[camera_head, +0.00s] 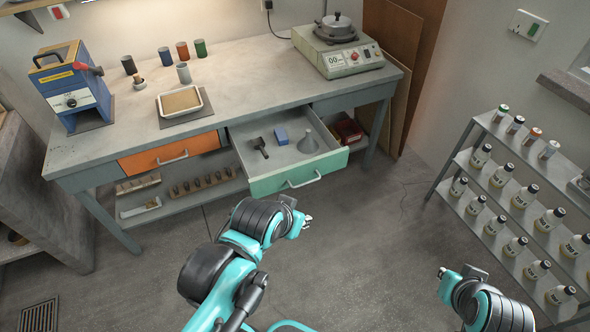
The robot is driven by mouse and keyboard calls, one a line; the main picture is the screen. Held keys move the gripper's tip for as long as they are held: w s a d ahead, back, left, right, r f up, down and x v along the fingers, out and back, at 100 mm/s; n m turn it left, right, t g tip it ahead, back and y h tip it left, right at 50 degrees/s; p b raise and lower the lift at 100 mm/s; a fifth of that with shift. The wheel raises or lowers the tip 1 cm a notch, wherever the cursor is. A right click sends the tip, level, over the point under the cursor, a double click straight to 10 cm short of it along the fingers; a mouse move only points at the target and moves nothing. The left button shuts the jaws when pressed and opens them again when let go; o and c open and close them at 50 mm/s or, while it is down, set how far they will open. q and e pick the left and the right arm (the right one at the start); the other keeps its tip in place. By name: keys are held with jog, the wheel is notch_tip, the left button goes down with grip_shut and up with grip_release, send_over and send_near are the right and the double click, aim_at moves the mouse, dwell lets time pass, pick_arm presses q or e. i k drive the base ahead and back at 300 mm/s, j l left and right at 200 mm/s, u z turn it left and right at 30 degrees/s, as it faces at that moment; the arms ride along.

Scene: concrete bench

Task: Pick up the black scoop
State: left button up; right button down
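The black scoop (261,147) lies in the pulled-out drawer (300,178) with the green front, towards its left side. It looks like a small dark head with a thin handle. My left gripper (307,220) is in front of and below the drawer, apart from the scoop. My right gripper (441,272) is over the floor at the lower right, far from the drawer. Both grippers' fingers are too small to show whether they are open or shut. Neither visibly holds anything.
A bottle rack (510,190) stands at the right. The floor between is clear.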

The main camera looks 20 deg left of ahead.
aim_at(258, 143)
jog(key=u, duration=1.7)
